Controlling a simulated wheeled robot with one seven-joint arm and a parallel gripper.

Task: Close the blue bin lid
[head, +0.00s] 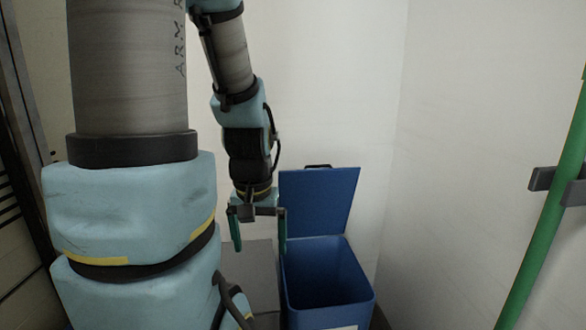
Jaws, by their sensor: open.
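The blue bin (328,316) stands on the floor in the corner, and its inside is visible and looks empty. Its blue lid (325,200) is up, standing nearly upright at the back of the bin, with a dark handle at its top edge. My gripper (259,247) hangs down at the left of the lid and the bin. Its two green fingers are apart with nothing between them. The right finger overlaps the left edge of the lid in the picture; I cannot tell whether it touches.
Pale walls (480,150) meet in a corner behind the bin. A green pole (552,210) with a grey bracket stands at the far right. A grey panel or box (260,285) shows left of the bin. A dark slatted frame is at the far left.

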